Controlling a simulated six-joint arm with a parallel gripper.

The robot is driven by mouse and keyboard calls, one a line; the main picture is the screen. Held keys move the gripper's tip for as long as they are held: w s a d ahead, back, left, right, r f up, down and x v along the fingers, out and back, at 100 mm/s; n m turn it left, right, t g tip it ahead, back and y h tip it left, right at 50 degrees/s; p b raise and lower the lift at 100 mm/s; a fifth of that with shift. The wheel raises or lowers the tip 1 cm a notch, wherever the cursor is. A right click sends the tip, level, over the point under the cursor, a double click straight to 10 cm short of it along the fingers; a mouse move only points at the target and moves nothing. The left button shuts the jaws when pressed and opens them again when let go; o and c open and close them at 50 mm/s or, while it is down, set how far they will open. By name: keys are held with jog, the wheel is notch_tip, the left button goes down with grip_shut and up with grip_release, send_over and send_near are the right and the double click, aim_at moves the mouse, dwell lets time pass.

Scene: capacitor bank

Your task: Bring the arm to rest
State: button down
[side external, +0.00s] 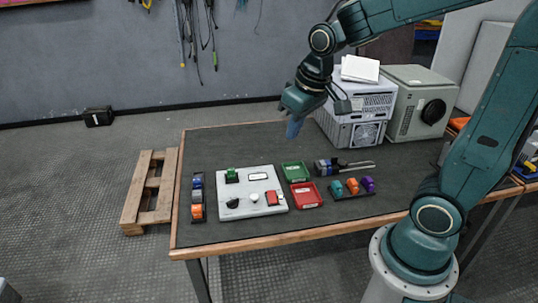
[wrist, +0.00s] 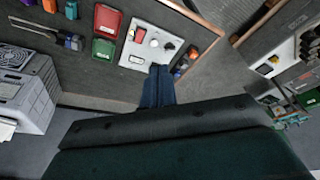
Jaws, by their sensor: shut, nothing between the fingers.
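My gripper (side external: 293,128) hangs in the air above the back part of the dark table (side external: 235,150), pointing down, in the side view. Its blue fingers are shut with nothing between them. In the wrist view the shut fingers (wrist: 158,88) reach toward the light grey panel (wrist: 137,60). The same panel (side external: 240,210) lies on the table in the side view, in front of and below my gripper, well apart from it.
A green tray (side external: 296,171) and a red tray (side external: 306,195) lie right of the panel. A rack of coloured parts (side external: 353,187) is further right. Grey instrument boxes (side external: 355,118) stand behind, close to my gripper's right. The table's back left is clear.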

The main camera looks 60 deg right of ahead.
jog(key=s+a+r+t, duration=0.1)
jog(key=s+r, duration=0.1)
jog(key=s, duration=0.4)
jog(key=s+a+r+n+t, duration=0.1)
jog(key=s+a+r, duration=0.1)
jog(key=s, duration=0.5)
jog(key=shift+a+r, duration=0.25)
jog(key=shift+r, duration=0.15)
